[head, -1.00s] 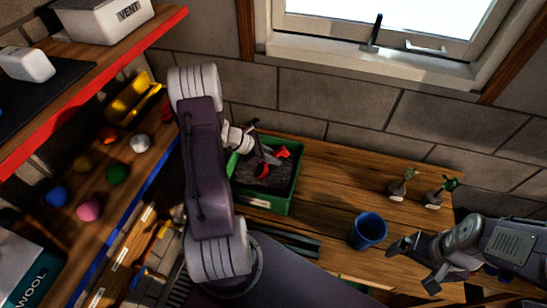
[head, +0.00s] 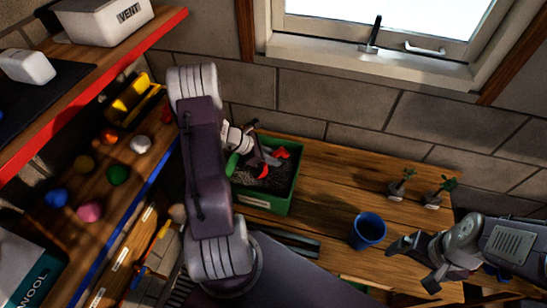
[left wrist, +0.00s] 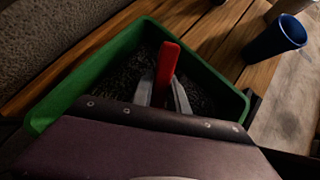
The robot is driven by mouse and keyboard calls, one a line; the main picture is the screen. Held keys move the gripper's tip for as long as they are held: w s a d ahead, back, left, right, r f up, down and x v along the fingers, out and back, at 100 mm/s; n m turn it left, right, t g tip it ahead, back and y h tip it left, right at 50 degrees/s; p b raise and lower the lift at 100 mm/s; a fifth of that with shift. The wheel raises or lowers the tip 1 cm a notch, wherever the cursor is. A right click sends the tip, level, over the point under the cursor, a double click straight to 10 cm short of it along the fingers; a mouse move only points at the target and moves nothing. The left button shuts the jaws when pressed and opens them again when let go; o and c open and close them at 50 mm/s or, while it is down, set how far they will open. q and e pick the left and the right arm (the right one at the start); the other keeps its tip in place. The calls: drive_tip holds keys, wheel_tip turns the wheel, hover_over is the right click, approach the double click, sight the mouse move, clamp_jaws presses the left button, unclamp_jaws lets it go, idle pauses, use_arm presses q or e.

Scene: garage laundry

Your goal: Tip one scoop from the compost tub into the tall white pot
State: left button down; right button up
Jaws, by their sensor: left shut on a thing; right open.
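The green compost tub (head: 267,204) stands on the wooden bench against the block wall, with dark compost inside. My left gripper (head: 268,160) is inside the tub's outline, shut on a red scoop (head: 263,172). In the left wrist view the scoop's red handle (left wrist: 167,62) stands between my grey fingers (left wrist: 165,93), over the compost in the green tub (left wrist: 100,60). I cannot see the scoop's bowl clearly or tell whether it holds compost. My right gripper (head: 415,265) is open and empty at the right, beyond the blue pot. I see no tall white pot.
A blue pot (head: 368,231) stands right of the tub. Two small seedlings (head: 400,186) (head: 436,191) stand at the bench's right. Coloured balls (head: 117,174) lie on the left shelf, below a red-edged shelf (head: 100,88). Bench between tub and seedlings is clear.

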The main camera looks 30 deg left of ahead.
use_arm(q)
wheel_tip(320, 180, up, 14)
drive_tip(key=p, duration=1)
drive_tip(key=shift+f, duration=0.2)
